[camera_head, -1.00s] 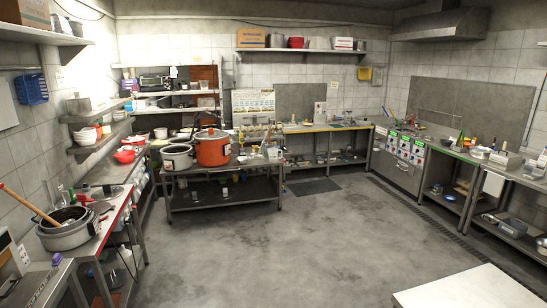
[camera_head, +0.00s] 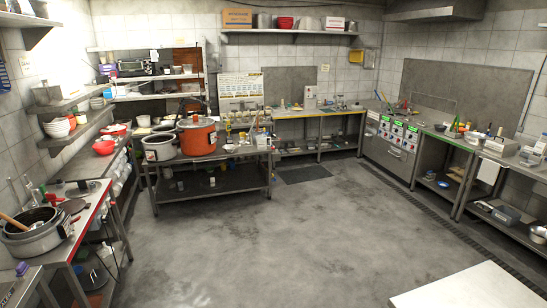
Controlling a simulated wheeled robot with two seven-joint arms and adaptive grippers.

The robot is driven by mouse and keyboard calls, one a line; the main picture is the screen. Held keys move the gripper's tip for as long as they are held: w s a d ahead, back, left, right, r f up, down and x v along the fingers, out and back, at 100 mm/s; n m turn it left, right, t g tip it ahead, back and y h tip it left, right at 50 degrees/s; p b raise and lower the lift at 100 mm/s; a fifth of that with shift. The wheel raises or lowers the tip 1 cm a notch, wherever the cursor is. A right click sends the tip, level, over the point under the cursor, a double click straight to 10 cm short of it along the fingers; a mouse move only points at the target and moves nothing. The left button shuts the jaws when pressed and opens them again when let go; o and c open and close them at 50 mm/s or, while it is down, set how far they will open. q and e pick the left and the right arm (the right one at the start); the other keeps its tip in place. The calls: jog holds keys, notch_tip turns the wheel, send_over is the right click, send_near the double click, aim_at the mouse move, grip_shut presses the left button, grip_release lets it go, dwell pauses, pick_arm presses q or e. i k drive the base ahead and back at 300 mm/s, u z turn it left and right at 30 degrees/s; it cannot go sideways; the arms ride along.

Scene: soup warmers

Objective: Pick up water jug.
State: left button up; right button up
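I cannot make out a water jug for certain in the head view. A small pale, clear-looking container (camera_head: 262,140) stands at the right end of the middle steel table (camera_head: 215,195); it is too small to tell whether it is a jug. A large orange pot (camera_head: 198,140) and a white-and-dark cooker (camera_head: 159,149) stand on the same table, left of it. Neither of my grippers is in view.
Open grey floor (camera_head: 270,235) lies before the middle table. A white tabletop (camera_head: 465,288) juts in at lower right. Steel counters with a large pot (camera_head: 35,238) run along the left. A control-panel unit (camera_head: 392,135) and counters line the right.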

aim_at(261, 139)
jog(key=u, duration=0.6)
jog(key=i, duration=1.95)
jog(key=u, duration=0.35)
jog(key=i, duration=2.05)
jog(key=z, duration=0.75)
jog(key=i, duration=1.5)
jog(key=z, duration=0.55)
